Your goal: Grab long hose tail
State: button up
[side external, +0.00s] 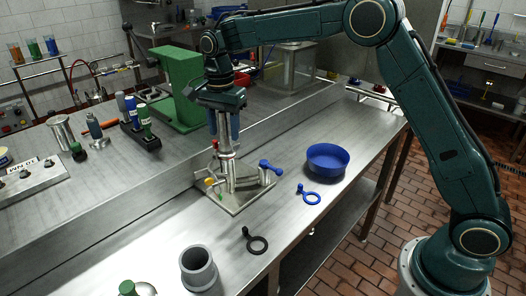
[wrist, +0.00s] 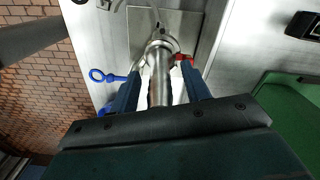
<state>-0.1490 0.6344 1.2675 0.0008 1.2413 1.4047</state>
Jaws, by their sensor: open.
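A tall silvery tube, which looks like the long hose tail (side external: 226,146), stands upright on the valve assembly on a square metal plate (side external: 233,207). My gripper (side external: 224,132) is above the plate, pointing down, with its two blue fingers on either side of the tube's upper part. In the wrist view the tube (wrist: 159,76) runs between the fingers of my gripper (wrist: 161,80), with the jaws apart. A small gap seems to show beside the tube; contact is not clear. The tube's top is hidden by my gripper.
A blue-handled fitting (side external: 270,167) and a red handle (wrist: 184,58) are close to the tube. A blue bowl (side external: 328,160), blue ring clamp (side external: 310,197), black ring clamp (side external: 256,244) and grey cup (side external: 198,270) stand around the plate. A green block (side external: 180,88) is behind.

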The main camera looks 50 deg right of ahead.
jog(key=shift+f, duration=0.65)
grip_shut()
